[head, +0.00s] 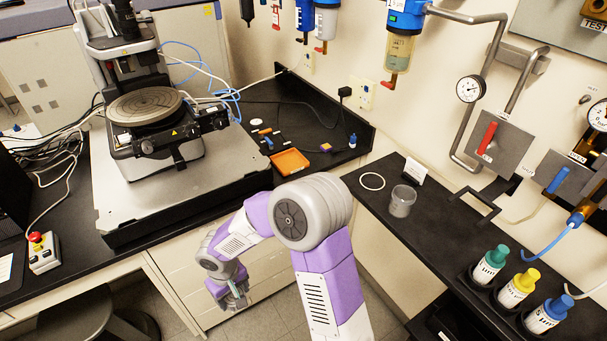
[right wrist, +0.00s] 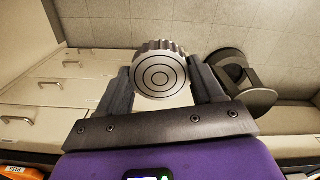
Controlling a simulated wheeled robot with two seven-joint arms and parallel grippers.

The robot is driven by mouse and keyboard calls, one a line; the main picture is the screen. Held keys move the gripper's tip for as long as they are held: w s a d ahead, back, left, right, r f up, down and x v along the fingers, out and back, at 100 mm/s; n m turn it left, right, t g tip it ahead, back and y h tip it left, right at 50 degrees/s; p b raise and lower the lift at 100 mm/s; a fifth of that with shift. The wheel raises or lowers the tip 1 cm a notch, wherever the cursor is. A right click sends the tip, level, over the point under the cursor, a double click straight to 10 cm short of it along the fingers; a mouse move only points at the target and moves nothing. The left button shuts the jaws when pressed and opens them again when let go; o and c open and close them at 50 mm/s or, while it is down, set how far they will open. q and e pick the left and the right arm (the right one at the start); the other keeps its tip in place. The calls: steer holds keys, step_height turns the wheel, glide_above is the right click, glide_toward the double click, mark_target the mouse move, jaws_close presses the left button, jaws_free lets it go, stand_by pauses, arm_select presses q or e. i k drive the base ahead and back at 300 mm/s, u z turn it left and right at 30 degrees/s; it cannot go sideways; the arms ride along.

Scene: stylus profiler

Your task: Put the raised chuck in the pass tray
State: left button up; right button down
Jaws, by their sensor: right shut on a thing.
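My right gripper (head: 236,296) hangs low in front of the drawers, below the bench top. It is shut on a round metal chuck (right wrist: 160,76), which has concentric rings on its face and a ribbed rim. The chuck sits between both fingers in the right wrist view (right wrist: 162,88); in the head view it is hard to make out. A shallow orange tray (head: 290,162) lies on the black bench, beyond my right arm; its inside looks empty. I cannot read a label on it. My left gripper is out of view.
The profiler (head: 150,120) with its large round stage stands on the left. Small parts and a blue-capped bottle (head: 352,141) lie near the tray. On the right bench are a glass beaker (head: 402,201), a white ring (head: 372,181) and capped bottles (head: 518,287). A stool (head: 95,322) stands below.

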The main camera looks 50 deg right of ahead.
mark_target(290, 163)
steer(key=k, duration=0.8)
steer(key=z, duration=0.8)
steer(key=i, duration=1.15)
steer(key=z, duration=0.1)
